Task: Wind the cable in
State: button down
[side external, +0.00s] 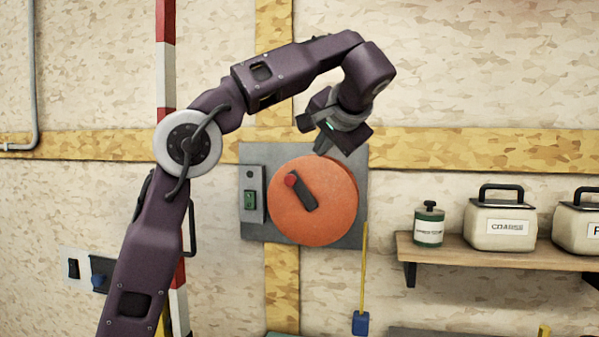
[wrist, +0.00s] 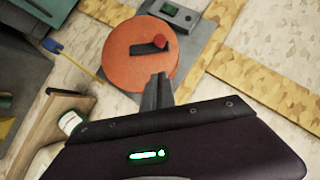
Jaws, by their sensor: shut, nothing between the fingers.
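An orange round reel (side external: 335,213) is mounted on a grey plate (side external: 254,153) on the wall. A dark crank arm with a red knob (side external: 291,180) sits on its face, the knob at the upper left in the side view. In the wrist view the reel (wrist: 125,68) shows with the red knob (wrist: 159,42) at its upper right. A yellow cable (side external: 364,270) hangs from the plate's right side to a blue end piece (side external: 360,323). My gripper (side external: 321,146) is shut and empty near the reel's top edge, apart from the knob. It also shows in the wrist view (wrist: 158,78).
A green switch (side external: 249,199) is on a grey box left of the reel. A wooden shelf (side external: 480,255) at the right holds a small jar (side external: 429,228) and two handled canisters (side external: 500,220). A red and white pole (side external: 166,70) stands behind my arm.

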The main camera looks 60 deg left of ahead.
send_near(293, 175)
jog(key=w+a+f, duration=0.2)
jog(key=w+a, duration=0.1)
jog(key=a, duration=0.1)
jog(key=shift+s+a+f, duration=0.25)
jog(key=shift+a+f, duration=0.15)
jog(key=shift+a, duration=0.15)
jog(key=shift+s+a+n, duration=0.2)
jog(key=shift+a+n, duration=0.05)
jog(key=shift+n, duration=0.15)
jog(key=shift+s+a, duration=0.1)
jog(key=shift+s, duration=0.05)
